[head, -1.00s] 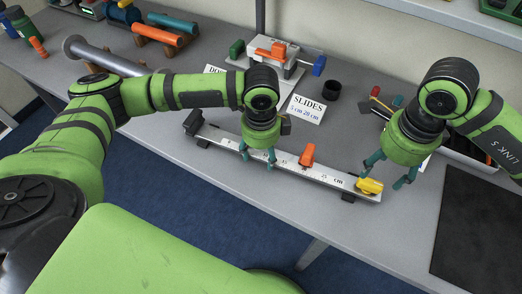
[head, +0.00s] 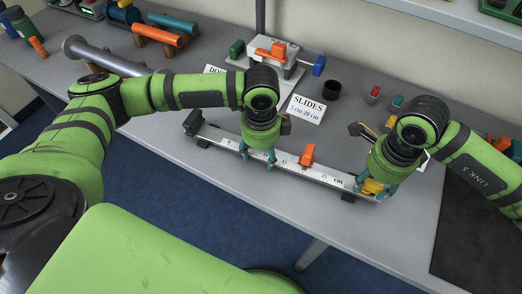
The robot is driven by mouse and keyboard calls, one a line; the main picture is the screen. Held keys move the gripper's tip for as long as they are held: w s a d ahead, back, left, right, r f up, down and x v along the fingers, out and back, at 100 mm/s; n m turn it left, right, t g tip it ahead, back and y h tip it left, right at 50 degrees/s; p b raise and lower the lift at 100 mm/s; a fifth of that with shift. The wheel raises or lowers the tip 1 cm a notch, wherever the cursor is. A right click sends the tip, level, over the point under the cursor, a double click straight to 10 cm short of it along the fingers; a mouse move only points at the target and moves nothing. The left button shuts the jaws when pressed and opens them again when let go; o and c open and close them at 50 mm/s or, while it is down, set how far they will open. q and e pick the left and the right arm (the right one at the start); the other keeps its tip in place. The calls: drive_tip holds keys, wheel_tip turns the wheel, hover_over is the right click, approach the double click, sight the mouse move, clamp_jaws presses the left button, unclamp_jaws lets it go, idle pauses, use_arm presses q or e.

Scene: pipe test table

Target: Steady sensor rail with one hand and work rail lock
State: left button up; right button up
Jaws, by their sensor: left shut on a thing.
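The sensor rail (head: 285,160) is a long pale bar with a printed cm scale, lying on small dark feet along the front of the table. An orange slide (head: 307,155) sits upright on it, right of the middle. The yellow rail lock (head: 372,187) is at its right end, partly hidden by my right gripper. My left gripper (head: 257,160) is shut on the rail, left of the orange slide. My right gripper (head: 375,188) points down with its fingers on either side of the yellow lock; whether they press on it is unclear.
A "SLIDES" card (head: 306,109) and a black ring-shaped cup (head: 331,90) stand behind the rail. A device with orange and blue parts (head: 275,55) is further back. A dark mat (head: 475,225) lies at right. The table's front edge runs close below the rail.

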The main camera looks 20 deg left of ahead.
use_arm(q)
drive_tip(key=shift+s+f, duration=0.1)
drive_tip(key=shift+f, duration=0.05)
use_arm(e)
drive_tip(key=c, duration=0.4)
drive_tip(key=shift+d+n, duration=0.1)
drive_tip(key=shift+n, duration=1.6)
drive_tip(key=shift+c, duration=0.2)
drive_tip(key=shift+d+n, duration=0.1)
drive_tip(key=shift+n, duration=1.6)
drive_tip(key=n, duration=0.3)
drive_tip(key=shift+w+d+n, duration=0.1)
drive_tip(key=shift+n, duration=0.2)
